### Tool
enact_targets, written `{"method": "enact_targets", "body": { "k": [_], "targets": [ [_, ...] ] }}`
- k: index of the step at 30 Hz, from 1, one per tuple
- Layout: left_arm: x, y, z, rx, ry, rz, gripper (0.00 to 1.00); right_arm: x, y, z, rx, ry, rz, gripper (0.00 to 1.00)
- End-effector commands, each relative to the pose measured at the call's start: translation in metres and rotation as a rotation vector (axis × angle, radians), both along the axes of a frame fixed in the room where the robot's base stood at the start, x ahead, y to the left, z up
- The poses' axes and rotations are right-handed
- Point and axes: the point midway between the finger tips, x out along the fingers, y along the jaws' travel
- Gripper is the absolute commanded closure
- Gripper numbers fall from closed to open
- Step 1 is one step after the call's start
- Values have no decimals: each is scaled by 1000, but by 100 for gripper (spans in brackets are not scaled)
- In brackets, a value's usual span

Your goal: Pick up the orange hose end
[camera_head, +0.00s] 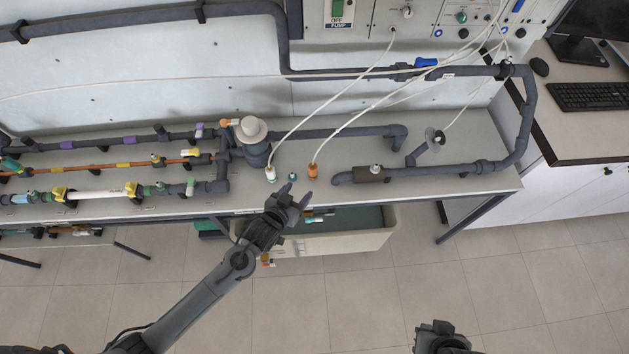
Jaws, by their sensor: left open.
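The orange hose end (313,170) stands on the bench top at the end of a thin white hose, which runs up to the panel.
A small teal-capped fitting (292,177) lies between the two hose ends. A grey pipe with a brown section (369,175) runs to the right. A pump with a white cap (251,130) stands to the left. A pale bin (345,241) is under the bench edge.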

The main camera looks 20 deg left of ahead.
Motion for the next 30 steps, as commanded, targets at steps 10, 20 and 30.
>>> {"method": "enact_targets", "body": {
  "k": [10, 20, 30],
  "targets": [
    [37, 1, -12, 12, -64, -7, 39, -1, 0, -43, 1, 1, 0, 100],
    [75, -4, -27, 12, -65, -7, 39, -1, 0, -50, -2, 1, 3, 100],
    [96, -3, -39, 12, -63, -7, 39, -1, -1, -56, -6, 0, 5, 100]
  ]
}}
